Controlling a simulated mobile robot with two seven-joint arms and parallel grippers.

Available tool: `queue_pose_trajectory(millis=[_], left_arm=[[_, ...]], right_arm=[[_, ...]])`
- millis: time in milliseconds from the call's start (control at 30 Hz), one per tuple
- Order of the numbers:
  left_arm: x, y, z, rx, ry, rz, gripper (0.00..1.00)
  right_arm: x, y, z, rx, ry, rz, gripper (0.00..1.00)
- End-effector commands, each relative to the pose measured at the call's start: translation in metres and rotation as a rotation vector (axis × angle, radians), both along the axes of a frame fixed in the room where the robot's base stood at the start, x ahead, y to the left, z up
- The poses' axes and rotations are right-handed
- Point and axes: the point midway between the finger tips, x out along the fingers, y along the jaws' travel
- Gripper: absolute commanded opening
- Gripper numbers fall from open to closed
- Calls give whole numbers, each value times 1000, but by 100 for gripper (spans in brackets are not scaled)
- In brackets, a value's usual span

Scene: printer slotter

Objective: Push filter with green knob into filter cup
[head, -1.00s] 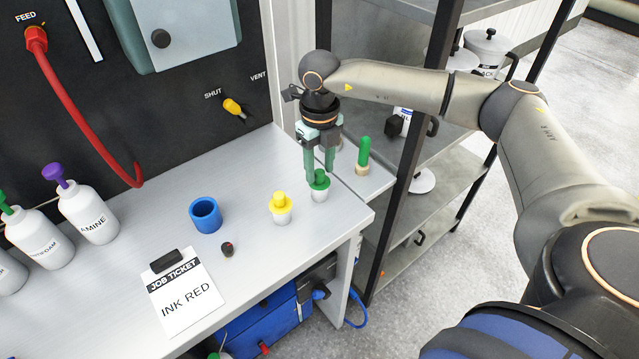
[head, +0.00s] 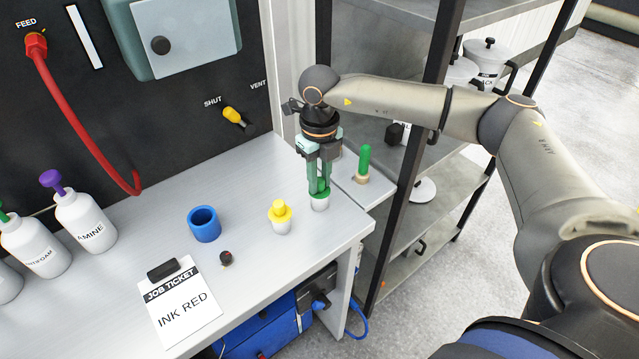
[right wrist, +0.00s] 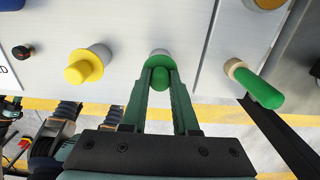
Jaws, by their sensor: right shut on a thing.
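The filter with the green knob (head: 319,195) sits at the mouth of a small white filter cup (head: 320,205) near the table's right edge. My right gripper (head: 319,190) points down from above, its green fingers shut on the green knob. In the right wrist view the green knob (right wrist: 160,79) shows between the two fingertips, and the rim of the white cup (right wrist: 159,52) shows beyond. How deep the filter sits in the cup is partly hidden by the fingers.
A yellow-knobbed filter (head: 279,211) in its cup stands just left. A blue ring-shaped cup (head: 204,223), a small dark knob (head: 226,258) and a job ticket (head: 182,306) lie further left. A green-handled peg (head: 363,163) stands to the right, before a metal shelf (head: 440,200).

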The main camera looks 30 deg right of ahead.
Motion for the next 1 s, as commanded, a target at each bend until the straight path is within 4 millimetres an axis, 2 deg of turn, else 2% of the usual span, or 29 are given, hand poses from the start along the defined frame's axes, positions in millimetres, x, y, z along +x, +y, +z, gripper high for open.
queue_pose_trajectory(millis=[367, 1000], left_arm=[[0, 0, 3, 0, 0, 0, 47], [0, 0, 26, 0, 0, 0, 47]], right_arm=[[0, 0, 4, 0, 0, 0, 0], [0, 0, 36, 0, 0, 0, 0]])
